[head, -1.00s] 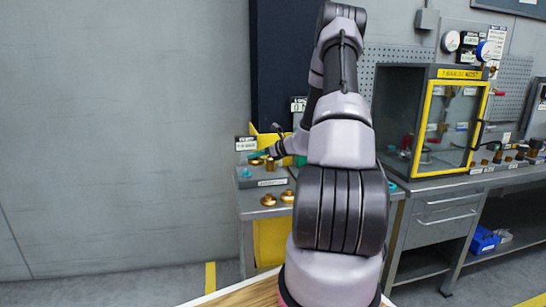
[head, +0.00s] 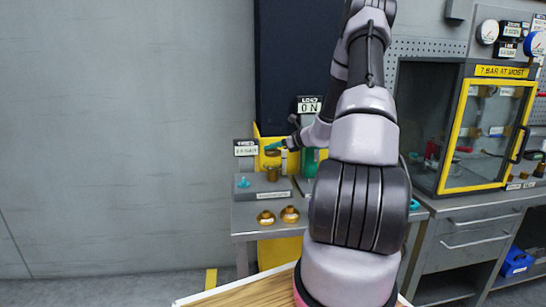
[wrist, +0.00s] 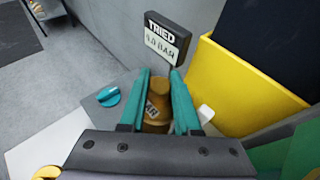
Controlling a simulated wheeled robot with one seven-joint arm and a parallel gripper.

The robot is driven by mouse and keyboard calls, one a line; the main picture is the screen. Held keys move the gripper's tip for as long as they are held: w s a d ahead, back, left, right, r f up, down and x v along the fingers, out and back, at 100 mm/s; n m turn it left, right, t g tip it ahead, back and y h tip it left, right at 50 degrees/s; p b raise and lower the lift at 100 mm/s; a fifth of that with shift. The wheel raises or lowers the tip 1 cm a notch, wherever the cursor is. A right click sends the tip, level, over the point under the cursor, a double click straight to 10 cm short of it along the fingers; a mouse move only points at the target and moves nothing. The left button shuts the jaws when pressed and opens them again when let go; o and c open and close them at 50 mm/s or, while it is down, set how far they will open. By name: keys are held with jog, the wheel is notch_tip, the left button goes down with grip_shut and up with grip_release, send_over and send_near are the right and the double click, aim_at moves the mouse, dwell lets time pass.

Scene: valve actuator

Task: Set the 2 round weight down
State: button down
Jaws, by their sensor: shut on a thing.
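A brass round weight (wrist: 160,90) is between the two teal fingers of my gripper (wrist: 160,76) in the wrist view. The fingers are shut on its sides. Part of a label with the letters "BAR" shows low between the fingers; I cannot read a number on the weight. In the head view my gripper (head: 276,148) is above the grey block (head: 262,188) on the bench, and a brass piece (head: 272,174) shows just below it at the block's top. I cannot tell whether the held weight touches anything beneath.
Two gold weights (head: 265,218) (head: 289,214) stand on the bench in front of the block. A teal knob (wrist: 108,96) is left of my gripper. A small sign (wrist: 168,38) and a yellow panel (wrist: 255,85) stand close behind. A yellow-framed cabinet (head: 460,130) is at right.

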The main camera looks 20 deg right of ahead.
aim_at(272, 155)
jog(key=shift+f, duration=1.9)
jog(key=shift+a+f, duration=0.1)
jog(key=shift+f, duration=0.05)
jog(key=c, duration=0.6)
grip_release()
